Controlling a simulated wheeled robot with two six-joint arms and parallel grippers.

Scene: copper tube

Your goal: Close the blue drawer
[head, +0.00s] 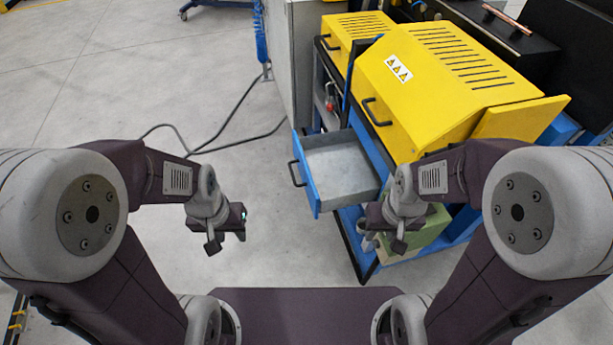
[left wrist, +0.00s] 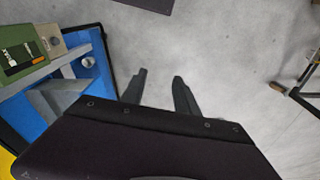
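The blue drawer (head: 312,184) is pulled out of the blue cabinet frame under the yellow machine in the head view. Its grey inside is empty, and a black handle (head: 297,173) is on its front, facing left. My left gripper (head: 228,241) is over the floor, left of the drawer and apart from it. In the left wrist view its two dark fingers (left wrist: 159,84) are spread with only floor between them. My right gripper (head: 382,242) is by the near side of the drawer, in front of a green box; its finger opening is not clear.
The yellow machine (head: 425,85) stands above the drawer. The green box (head: 418,233) sits low in the cabinet and also shows in the left wrist view (left wrist: 20,55). A grey cabinet (head: 300,60) stands behind. Black cables (head: 230,143) lie on the floor. Floor left of the drawer is otherwise clear.

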